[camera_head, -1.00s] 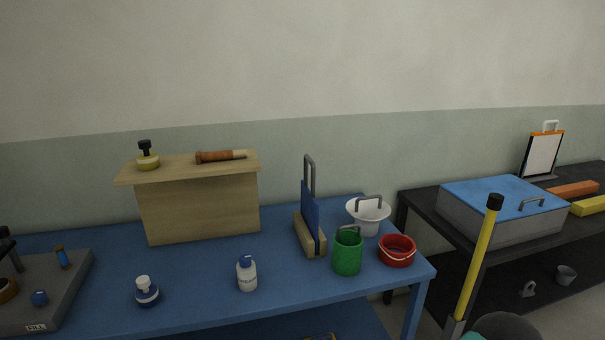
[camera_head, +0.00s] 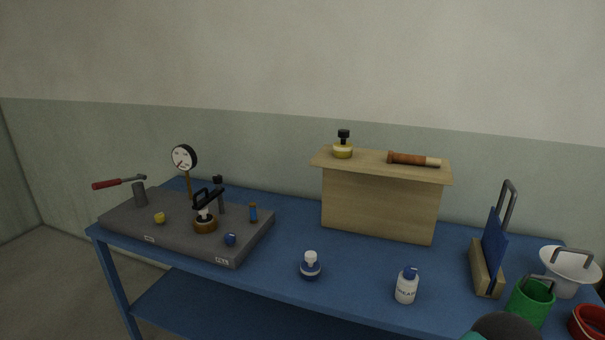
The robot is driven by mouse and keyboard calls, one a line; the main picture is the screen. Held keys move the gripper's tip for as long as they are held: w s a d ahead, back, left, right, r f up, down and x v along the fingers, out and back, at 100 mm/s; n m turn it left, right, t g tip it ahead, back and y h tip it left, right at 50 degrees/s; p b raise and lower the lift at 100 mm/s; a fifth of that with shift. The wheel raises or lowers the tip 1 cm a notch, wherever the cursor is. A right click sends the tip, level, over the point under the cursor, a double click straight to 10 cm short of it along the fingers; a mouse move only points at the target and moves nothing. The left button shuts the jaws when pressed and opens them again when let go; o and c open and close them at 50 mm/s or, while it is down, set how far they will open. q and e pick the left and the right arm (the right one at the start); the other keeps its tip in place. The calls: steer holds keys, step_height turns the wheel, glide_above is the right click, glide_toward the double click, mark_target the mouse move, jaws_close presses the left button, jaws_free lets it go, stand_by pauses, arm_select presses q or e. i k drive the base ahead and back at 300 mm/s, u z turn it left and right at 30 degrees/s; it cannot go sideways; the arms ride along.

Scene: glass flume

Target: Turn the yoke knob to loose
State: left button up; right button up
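A grey base plate (camera_head: 185,245) lies on the left part of the blue bench. On it a brass-coloured ring (camera_head: 205,226) holds a white-topped piece, with a black yoke-like handle (camera_head: 208,199) above it. A dark post (camera_head: 221,203) with a small black knob (camera_head: 217,179) stands just behind. I cannot tell which part is the yoke knob, nor read its setting. Small blue (camera_head: 230,240) and yellow (camera_head: 159,218) knobs and a blue-topped peg (camera_head: 253,213) are also on the plate.
A dial gauge (camera_head: 184,158) and a red-handled lever (camera_head: 119,182) rise at the plate's back and left. Two bottles (camera_head: 310,267) (camera_head: 406,286), a wooden box shelf (camera_head: 378,202), a blue panel on a stand (camera_head: 494,240) and a green mug (camera_head: 530,302) stand to the right.

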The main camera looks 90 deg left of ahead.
mark_target(217, 179)
steer(key=u, duration=0.3)
steer(key=i, duration=0.3)
steer(key=u, duration=2.55)
steer(key=i, duration=0.2)
steer(key=u, duration=0.95)
steer(key=k, duration=0.5)
steer(key=u, duration=0.5)
steer(key=i, duration=1.6)
steer(key=z, duration=0.5)
